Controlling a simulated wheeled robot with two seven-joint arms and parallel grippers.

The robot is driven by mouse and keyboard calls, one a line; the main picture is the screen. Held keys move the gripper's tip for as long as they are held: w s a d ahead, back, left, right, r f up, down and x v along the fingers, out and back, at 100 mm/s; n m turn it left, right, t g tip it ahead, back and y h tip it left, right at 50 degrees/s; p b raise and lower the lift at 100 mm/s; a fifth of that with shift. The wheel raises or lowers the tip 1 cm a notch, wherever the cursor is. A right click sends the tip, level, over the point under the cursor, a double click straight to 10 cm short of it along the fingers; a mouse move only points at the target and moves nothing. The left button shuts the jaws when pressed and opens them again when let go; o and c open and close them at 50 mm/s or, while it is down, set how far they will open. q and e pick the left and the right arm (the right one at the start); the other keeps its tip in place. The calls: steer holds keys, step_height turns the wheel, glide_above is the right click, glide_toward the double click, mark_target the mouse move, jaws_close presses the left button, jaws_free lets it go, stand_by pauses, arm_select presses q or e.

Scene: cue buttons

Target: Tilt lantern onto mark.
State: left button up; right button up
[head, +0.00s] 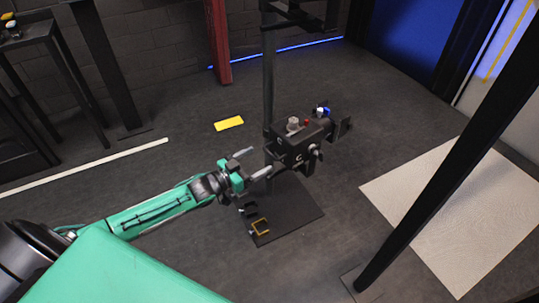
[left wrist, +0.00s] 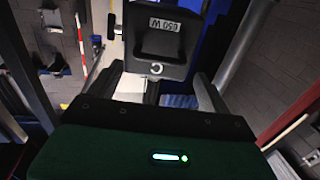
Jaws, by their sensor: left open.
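The lantern (head: 291,150) is a black box-shaped lamp on an upright stand, with dark flaps at its right end. In the left wrist view its back (left wrist: 158,44) faces me, with a "650 W" label and a small pale ring below. My left gripper (head: 253,164) is open just left of the lantern, its fingers pointing at the lantern's back. In the left wrist view the two fingers (left wrist: 160,88) spread to either side below the lantern's back; I cannot tell whether they touch it. A yellow rectangular mark (head: 229,123) lies on the floor behind. My right gripper is out of view.
The stand's pole (head: 269,80) rises behind the lantern from a dark base plate (head: 290,222). A black slanted post (head: 440,180) crosses a pale floor panel (head: 485,215) at right. Floor around the yellow mark is clear.

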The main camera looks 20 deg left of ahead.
mark_target(270, 153)
arm_select(q)
steer(key=shift+b+x, duration=0.4)
steer(key=shift+x, duration=2.6)
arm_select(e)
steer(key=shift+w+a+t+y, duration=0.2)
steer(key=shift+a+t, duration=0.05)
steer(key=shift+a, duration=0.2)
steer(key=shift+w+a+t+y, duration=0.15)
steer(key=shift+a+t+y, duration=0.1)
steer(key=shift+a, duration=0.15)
